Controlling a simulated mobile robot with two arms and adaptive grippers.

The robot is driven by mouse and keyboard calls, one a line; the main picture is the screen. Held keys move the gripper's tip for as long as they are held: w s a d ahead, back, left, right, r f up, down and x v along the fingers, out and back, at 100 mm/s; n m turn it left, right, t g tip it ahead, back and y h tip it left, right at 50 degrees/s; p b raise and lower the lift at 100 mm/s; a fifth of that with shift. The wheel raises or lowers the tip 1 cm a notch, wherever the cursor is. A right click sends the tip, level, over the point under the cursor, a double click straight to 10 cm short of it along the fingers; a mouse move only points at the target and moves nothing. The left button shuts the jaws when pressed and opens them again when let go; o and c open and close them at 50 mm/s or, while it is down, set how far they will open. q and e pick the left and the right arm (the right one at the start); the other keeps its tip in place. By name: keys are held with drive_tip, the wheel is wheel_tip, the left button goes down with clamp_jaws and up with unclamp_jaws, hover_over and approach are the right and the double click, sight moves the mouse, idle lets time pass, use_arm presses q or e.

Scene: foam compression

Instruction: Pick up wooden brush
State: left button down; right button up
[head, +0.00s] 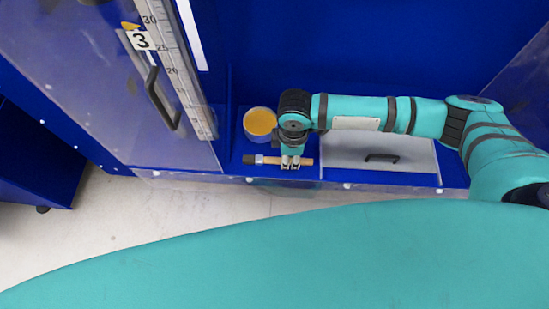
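The wooden brush (306,161) lies level along the front edge of the blue shelf, its dark bristle end to the left and its light wooden handle to the right. My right gripper (290,165) points down over the middle of the brush, and its fingertips are at the handle. The fingers hide part of the brush. I cannot tell whether they are closed on it or only around it. My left gripper is not in view.
A round container with orange-yellow contents (260,122) stands just behind the brush, close to my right wrist. A grey panel with a black handle (382,157) is to the right. A clear door with a ruler scale (178,60) and black handle stands at the left.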

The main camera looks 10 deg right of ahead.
clamp_jaws()
drive_tip(key=shift+r, duration=0.15)
drive_tip(key=shift+w+r, duration=0.1)
drive_tip(key=shift+r, duration=0.45)
wheel_tip(320, 180, up, 2)
drive_tip(key=shift+r+b, duration=0.15)
drive_tip(key=shift+b, duration=0.3)
drive_tip(key=s+a+b, duration=0.1)
drive_tip(key=s+a, duration=0.1)
drive_tip(key=s, duration=0.5)
drive_tip(key=s+a+r, duration=0.1)
drive_tip(key=s+a, duration=0.2)
drive_tip(key=s, duration=0.5)
drive_tip(key=shift+a+r+b, duration=0.15)
drive_tip(key=shift+a+b, duration=0.1)
drive_tip(key=shift+b, duration=0.15)
